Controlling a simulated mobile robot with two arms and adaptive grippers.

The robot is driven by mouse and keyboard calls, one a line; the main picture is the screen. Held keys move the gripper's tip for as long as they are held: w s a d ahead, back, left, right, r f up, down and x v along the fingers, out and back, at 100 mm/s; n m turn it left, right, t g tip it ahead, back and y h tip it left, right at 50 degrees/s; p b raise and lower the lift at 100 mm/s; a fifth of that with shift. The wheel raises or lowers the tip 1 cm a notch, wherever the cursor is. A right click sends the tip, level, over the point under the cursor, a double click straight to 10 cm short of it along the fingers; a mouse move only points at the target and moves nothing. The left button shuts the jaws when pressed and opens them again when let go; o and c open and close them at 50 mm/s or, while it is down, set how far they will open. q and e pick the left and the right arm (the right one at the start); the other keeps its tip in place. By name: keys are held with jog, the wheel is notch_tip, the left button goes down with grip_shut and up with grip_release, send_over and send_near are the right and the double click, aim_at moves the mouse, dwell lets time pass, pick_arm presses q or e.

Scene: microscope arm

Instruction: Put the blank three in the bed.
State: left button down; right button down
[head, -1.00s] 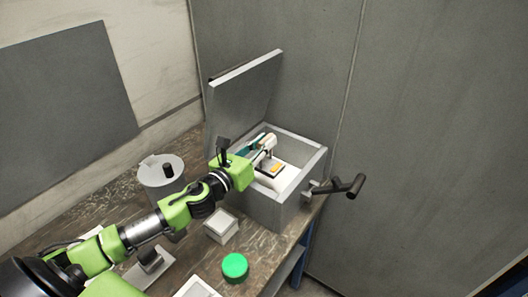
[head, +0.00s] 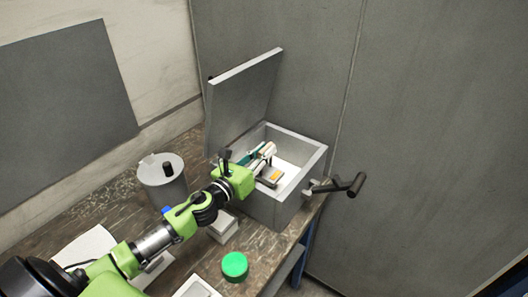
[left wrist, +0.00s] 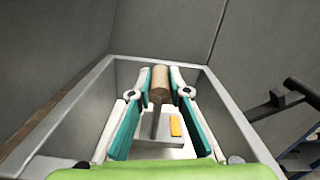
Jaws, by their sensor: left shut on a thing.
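My left gripper (head: 266,152) reaches into the open grey box from the left. In the left wrist view its teal-lined fingers (left wrist: 160,92) are shut on a tan cylindrical grip (left wrist: 160,78) with a dark bar (left wrist: 156,118) running from it. Below it is a flat grey block with an orange patch (left wrist: 176,126), over the box's pale floor. This block also shows in the head view (head: 270,177). I cannot tell whether it rests on the floor, nor which thing is the blank three or the bed. My right gripper is not in view.
The grey box (head: 284,208) has its lid (head: 243,100) raised at the back left and a dark crank handle (head: 340,186) at the right. A grey canister (head: 162,182) and a green round thing (head: 235,266) stand on the worn table (head: 112,213). Walls close in behind.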

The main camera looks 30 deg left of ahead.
pick_arm(q)
jog(key=shift+f, duration=0.2)
jog(key=c, duration=1.9)
grip_release()
jog(key=shift+f, duration=0.1)
jog(key=shift+r+p, duration=0.4)
jog(key=shift+r, duration=0.25)
jog(key=s+a+b, duration=0.1)
jog(key=s+b, duration=0.3)
jog(key=s, duration=0.8)
jog(key=shift+a, duration=0.3)
